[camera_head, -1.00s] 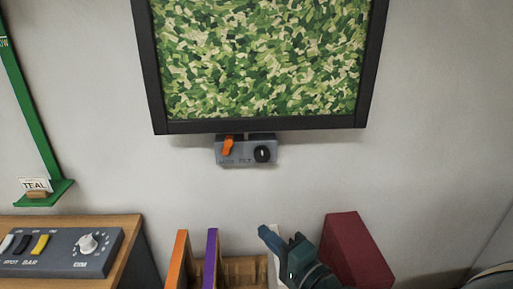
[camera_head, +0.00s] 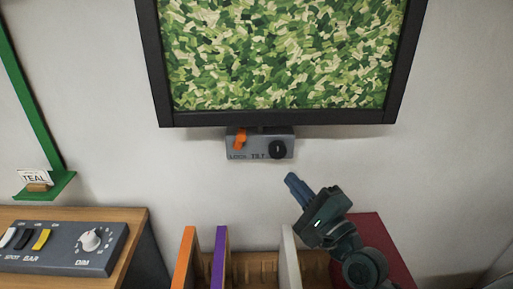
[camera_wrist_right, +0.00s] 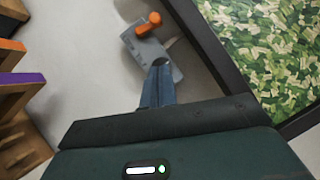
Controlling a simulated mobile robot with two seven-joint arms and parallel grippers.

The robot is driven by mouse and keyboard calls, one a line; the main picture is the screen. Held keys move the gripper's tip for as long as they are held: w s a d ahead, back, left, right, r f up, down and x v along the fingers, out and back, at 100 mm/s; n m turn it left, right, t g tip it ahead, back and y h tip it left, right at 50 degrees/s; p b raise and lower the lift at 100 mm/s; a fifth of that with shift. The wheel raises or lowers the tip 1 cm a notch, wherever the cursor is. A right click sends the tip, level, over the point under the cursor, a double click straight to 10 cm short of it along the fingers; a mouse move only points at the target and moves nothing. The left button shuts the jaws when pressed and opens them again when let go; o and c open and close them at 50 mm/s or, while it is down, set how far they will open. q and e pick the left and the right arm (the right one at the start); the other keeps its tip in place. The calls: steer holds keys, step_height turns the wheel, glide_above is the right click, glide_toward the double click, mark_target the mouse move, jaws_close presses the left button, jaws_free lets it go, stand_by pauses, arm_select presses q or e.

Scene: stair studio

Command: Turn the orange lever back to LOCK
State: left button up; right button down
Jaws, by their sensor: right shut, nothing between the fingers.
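The orange lever (camera_head: 240,138) sits on the left part of a small grey box (camera_head: 262,153) under the framed picture. The box carries lettering, with "TILT" readable, and a black knob (camera_head: 278,149) on its right. In the right wrist view the lever (camera_wrist_right: 149,25) stands on the far end of the grey box (camera_wrist_right: 150,52). My right gripper (camera_head: 291,181) is shut and empty, below and right of the box and apart from the lever. Its blue fingers (camera_wrist_right: 160,80) overlap the near end of the box in the wrist view. My left gripper is not in view.
The framed green picture (camera_head: 280,50) hangs above the box. Below stand an orange panel (camera_head: 185,258), a purple panel (camera_head: 219,258), a pale panel (camera_head: 289,255) and a dark red block (camera_head: 380,235). A control panel (camera_head: 65,247) lies at left. The wall between is clear.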

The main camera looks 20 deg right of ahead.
steer(key=p, duration=0.2)
glide_toward(240, 141)
steer(key=w+d, duration=0.1)
steer(key=w, duration=0.1)
steer(key=w+d, duration=0.2)
steer(key=shift+w+d, duration=0.35)
steer(key=w+a, duration=0.1)
steer(key=a+r+p, duration=0.1)
steer(key=a, duration=0.1)
steer(key=shift+w+r, duration=0.1)
steer(key=shift+w, duration=0.25)
steer(key=shift+w, duration=0.1)
